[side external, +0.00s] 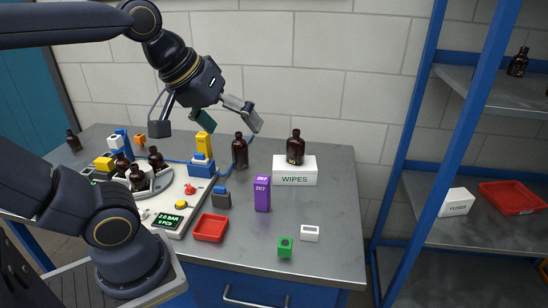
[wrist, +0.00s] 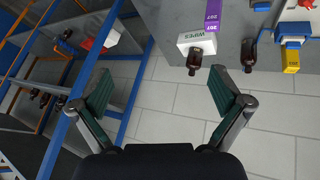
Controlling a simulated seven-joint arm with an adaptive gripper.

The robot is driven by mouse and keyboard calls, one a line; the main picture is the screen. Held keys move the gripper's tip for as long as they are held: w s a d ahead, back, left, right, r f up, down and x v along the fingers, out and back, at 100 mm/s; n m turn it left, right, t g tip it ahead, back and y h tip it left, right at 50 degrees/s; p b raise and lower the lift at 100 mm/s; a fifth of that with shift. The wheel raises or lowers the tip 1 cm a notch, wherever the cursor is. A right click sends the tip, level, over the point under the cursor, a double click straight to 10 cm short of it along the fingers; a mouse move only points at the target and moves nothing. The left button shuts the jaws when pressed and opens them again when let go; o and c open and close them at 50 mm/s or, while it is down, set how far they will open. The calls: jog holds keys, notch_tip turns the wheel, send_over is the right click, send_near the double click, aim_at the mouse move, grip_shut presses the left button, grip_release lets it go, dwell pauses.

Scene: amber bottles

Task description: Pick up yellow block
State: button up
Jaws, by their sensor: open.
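A tall yellow block (side external: 204,145) stands upright on a blue-and-white block (side external: 202,167) near the back of the table. In the wrist view the yellow block (wrist: 291,60) is at the upper right, outside the space between the fingers. A second, low yellow block (side external: 104,163) lies farther left beside amber bottles. My gripper (side external: 206,122) is open and empty, raised above the table near the tall yellow block.
Amber bottles (side external: 240,151) stand nearby, one on the WIPES box (side external: 295,170). A purple box (side external: 262,194), a red tray (side external: 211,228), a green block (side external: 285,247) and a white block (side external: 310,233) are nearer the front. Blue shelving (side external: 415,150) stands at the right.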

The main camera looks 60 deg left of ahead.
jog(key=s+f+m, duration=0.1)
jog(key=m, duration=0.1)
jog(key=s+f+m, duration=0.1)
jog(key=f+m, duration=0.1)
jog(key=s+f+m+g, duration=0.1)
jog(key=f, duration=0.1)
jog(key=shift+d+m, duration=0.4)
jog(key=c, duration=0.4)
jog(key=shift+w, duration=0.1)
jog(key=shift+c, duration=0.2)
